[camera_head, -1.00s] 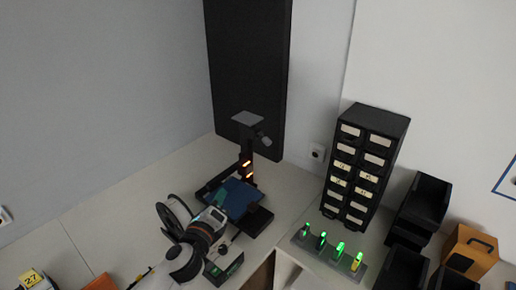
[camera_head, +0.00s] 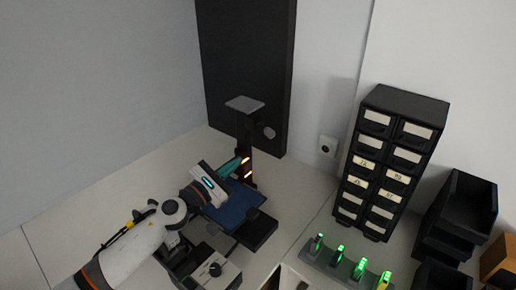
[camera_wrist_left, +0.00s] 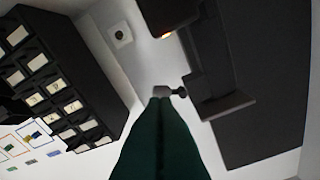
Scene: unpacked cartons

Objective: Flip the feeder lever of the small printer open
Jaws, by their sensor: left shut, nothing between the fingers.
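The small printer stands in the corner, with a dark upright column (camera_head: 244,140), a grey top plate (camera_head: 245,103) and a blue bed (camera_head: 236,208). A grey round knob (camera_head: 269,132) sticks out at the column's right. The left wrist view shows a small pale block with a dark knob (camera_wrist_left: 182,92) just past my fingertips; it may be the feeder lever, but I cannot tell. My left gripper (camera_head: 240,164) is shut and empty, its teal fingers beside the column above the bed. Its fingers also show in the left wrist view (camera_wrist_left: 160,100). My right gripper is out of view.
A tall dark panel (camera_head: 245,50) stands behind the printer. A black drawer cabinet (camera_head: 388,160), a rack with green-lit items (camera_head: 340,260) and black bins (camera_head: 460,215) stand to the right. A grey box with a dark knob (camera_head: 225,275) is near the front.

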